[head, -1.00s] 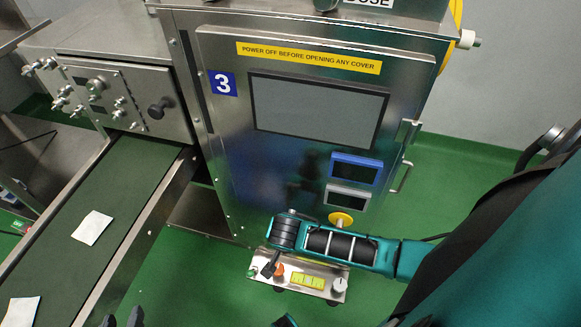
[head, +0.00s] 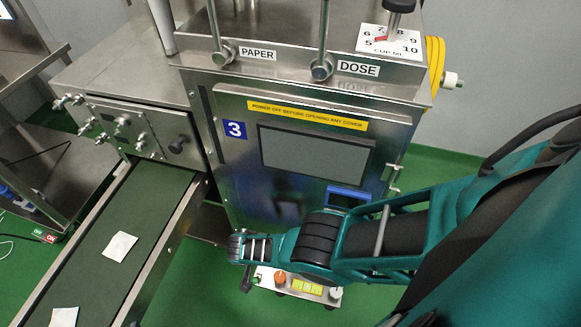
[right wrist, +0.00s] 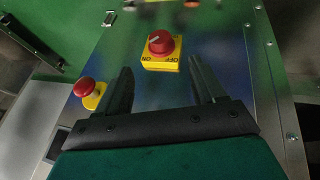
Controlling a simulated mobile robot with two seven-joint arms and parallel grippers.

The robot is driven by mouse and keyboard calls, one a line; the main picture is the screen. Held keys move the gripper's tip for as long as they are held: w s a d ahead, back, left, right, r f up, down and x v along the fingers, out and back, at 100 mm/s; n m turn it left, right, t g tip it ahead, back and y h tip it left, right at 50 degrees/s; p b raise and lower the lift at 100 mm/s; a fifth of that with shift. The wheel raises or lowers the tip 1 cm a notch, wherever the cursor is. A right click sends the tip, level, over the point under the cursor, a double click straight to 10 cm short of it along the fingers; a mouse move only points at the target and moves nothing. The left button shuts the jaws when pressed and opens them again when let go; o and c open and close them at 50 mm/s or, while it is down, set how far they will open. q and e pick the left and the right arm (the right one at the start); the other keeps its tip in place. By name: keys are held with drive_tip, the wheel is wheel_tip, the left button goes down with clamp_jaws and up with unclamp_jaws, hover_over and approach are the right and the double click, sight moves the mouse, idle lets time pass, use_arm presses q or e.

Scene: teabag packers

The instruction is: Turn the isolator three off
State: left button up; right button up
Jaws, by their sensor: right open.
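The isolator, a red rotary knob (right wrist: 160,42) on a yellow base marked ON and OFF, shows upside down in the right wrist view. Its pale mark is too small to read for certain. My right gripper (right wrist: 160,66) is open and empty, with the knob beyond and between its fingertips, apart from them. In the head view, the machine (head: 233,180) carries a blue number 3 sign (head: 235,129). My right forearm and wrist cover its lower front there, and the isolator is hidden. My left gripper is not in view.
A red mushroom button (right wrist: 84,87) on yellow is left of the gripper. In the head view, a control box (head: 262,275) with an orange knob (head: 280,277) stands low under my wrist. A green conveyor (head: 140,225) with white packets is at the left. Green floor is clear at right.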

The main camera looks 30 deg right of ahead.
use_arm(q)
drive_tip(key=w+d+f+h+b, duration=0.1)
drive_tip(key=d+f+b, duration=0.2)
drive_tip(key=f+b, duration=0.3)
drive_tip(key=b, duration=0.4)
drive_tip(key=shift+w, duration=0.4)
use_arm(e)
drive_tip(key=x, duration=1.2)
drive_tip(key=shift+f, duration=0.25)
drive_tip(key=shift+d, duration=0.15)
drive_tip(key=c, duration=1.1)
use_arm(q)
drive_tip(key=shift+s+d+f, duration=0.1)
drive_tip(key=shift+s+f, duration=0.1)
use_arm(e)
drive_tip(key=shift+o, duration=0.2)
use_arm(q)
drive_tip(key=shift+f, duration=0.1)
